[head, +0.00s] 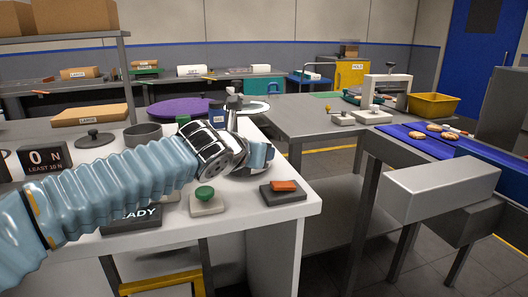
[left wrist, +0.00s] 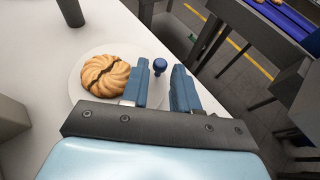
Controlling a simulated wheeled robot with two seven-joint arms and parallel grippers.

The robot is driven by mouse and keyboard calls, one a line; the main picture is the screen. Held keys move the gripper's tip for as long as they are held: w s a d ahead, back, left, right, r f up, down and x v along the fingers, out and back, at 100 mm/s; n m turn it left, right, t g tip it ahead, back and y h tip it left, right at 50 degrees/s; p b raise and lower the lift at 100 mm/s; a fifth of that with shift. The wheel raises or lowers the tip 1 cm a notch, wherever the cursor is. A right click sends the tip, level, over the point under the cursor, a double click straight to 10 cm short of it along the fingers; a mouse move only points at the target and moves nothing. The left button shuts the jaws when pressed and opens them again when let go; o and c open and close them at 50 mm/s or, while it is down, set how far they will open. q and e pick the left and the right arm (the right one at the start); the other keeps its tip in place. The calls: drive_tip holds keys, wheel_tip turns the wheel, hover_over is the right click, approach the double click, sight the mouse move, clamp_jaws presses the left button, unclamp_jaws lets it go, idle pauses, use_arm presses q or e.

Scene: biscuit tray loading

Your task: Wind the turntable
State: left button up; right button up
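A pale round disc, which looks like the turntable (left wrist: 80,81), lies on the white table in the left wrist view. A round ridged biscuit (left wrist: 106,76) with a dark gap across it sits on the disc. My right gripper is not in view.
A green button (head: 205,193) and an orange-red switch (head: 284,186) stand near the table's front edge. A purple disc (head: 180,106), a dark pot (head: 143,135) and a weight display (head: 45,158) are behind my arm. A blue belt (head: 395,131) with biscuits runs at right.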

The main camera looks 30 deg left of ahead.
use_arm(q)
drive_tip(key=shift+x, duration=1.05)
clamp_jaws()
